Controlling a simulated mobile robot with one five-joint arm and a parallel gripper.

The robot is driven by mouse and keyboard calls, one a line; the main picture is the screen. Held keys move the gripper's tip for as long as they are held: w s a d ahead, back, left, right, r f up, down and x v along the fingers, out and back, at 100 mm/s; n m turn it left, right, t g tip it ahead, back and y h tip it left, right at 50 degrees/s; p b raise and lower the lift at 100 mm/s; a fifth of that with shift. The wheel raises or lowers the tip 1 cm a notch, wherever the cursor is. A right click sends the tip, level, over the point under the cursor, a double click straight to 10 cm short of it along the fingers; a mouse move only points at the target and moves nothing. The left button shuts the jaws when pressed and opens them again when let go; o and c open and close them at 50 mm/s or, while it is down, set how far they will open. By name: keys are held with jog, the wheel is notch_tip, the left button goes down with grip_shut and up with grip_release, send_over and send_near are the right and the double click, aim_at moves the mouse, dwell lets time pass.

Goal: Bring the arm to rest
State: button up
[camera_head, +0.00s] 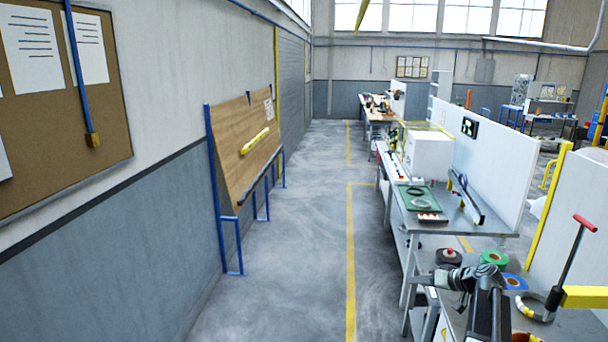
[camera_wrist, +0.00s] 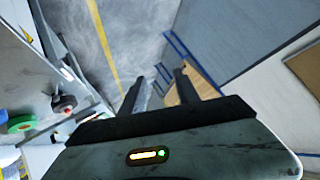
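My arm (camera_head: 487,300) rises at the lower right of the head view, in front of the near workbench. My gripper (camera_head: 420,282) points to the left, past the bench's edge and toward the aisle. In the wrist view, the two dark fingers of my gripper (camera_wrist: 158,84) stand apart with nothing between them. Grey floor and part of a wooden board show beyond them. No held object is visible.
Tape rolls, black (camera_head: 448,257) and green (camera_head: 494,259), lie on the bench by my arm. A red-handled tool (camera_head: 565,262) stands at right. A wooden board (camera_head: 247,150) leans at the left wall. The aisle floor (camera_head: 300,240) is clear.

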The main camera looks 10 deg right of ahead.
jog(key=s+a+f+n+g+b, duration=0.1)
jog(key=s+a+f+g+b, duration=0.15)
jog(key=a+f, duration=0.65)
jog(key=s+a+f+g+b, duration=0.1)
jog(key=a+f+g+b, duration=0.25)
jog(key=a, duration=0.85)
jog(key=s+a+f+g+h+b, duration=0.2)
jog(key=s+a+f, duration=0.3)
jog(key=a, duration=0.3)
jog(key=s+a+f+g+h+b, duration=0.1)
jog(key=s+a+f+b, duration=0.3)
jog(key=a, duration=0.4)
jog(key=shift+s+f+n+g+h, duration=0.3)
jog(key=shift+s+f+g+h, duration=0.15)
jog(key=shift+s+f, duration=0.55)
jog(key=shift+r, duration=0.1)
jog(key=shift+d, duration=0.1)
